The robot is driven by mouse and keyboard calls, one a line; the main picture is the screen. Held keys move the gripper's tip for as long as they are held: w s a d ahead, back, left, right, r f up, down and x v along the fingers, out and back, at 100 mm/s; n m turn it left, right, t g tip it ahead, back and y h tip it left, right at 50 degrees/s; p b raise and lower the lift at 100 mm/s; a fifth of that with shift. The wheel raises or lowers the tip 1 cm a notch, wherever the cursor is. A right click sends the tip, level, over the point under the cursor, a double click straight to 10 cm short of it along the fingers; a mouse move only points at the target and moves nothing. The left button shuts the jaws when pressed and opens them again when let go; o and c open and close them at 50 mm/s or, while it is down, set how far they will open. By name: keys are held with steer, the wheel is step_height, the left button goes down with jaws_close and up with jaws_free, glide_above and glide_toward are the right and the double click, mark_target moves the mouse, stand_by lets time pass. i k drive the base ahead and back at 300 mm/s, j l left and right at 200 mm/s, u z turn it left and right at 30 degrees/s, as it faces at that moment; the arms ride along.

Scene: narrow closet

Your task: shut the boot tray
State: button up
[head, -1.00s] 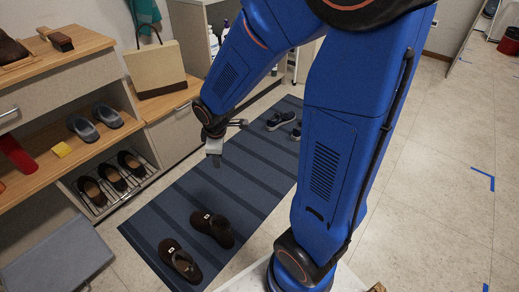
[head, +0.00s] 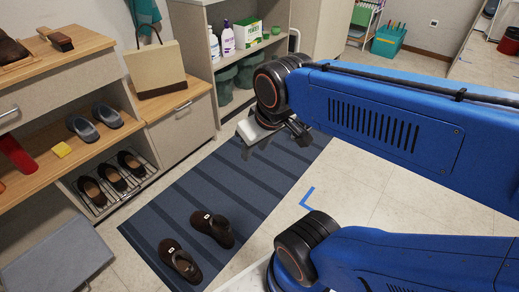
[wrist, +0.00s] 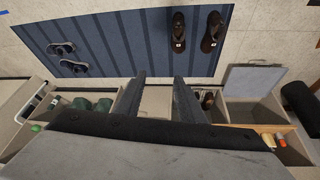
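No part is plainly marked as the boot tray. The likeliest is a flat grey panel (head: 55,262) lying out low in front of the left shelf unit. It also shows in the wrist view (wrist: 250,80), with a small handle at its outer edge and a beige hollow behind it. My gripper (head: 272,138) is above the far part of the mat, well away from the panel and empty. In the wrist view my gripper (wrist: 158,90) has its two dark fingers wide apart. The panel's near end is cut off in the head view.
The striped blue mat (head: 205,195) carries brown slippers (head: 212,228). A wire rack with brown shoes (head: 115,178) stands under the left shelf. Green boots (head: 225,85) stand in the back cabinet. Sneakers (wrist: 65,48) lie on the mat.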

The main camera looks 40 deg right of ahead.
mark_target(64, 260)
steer(key=u, duration=1.4)
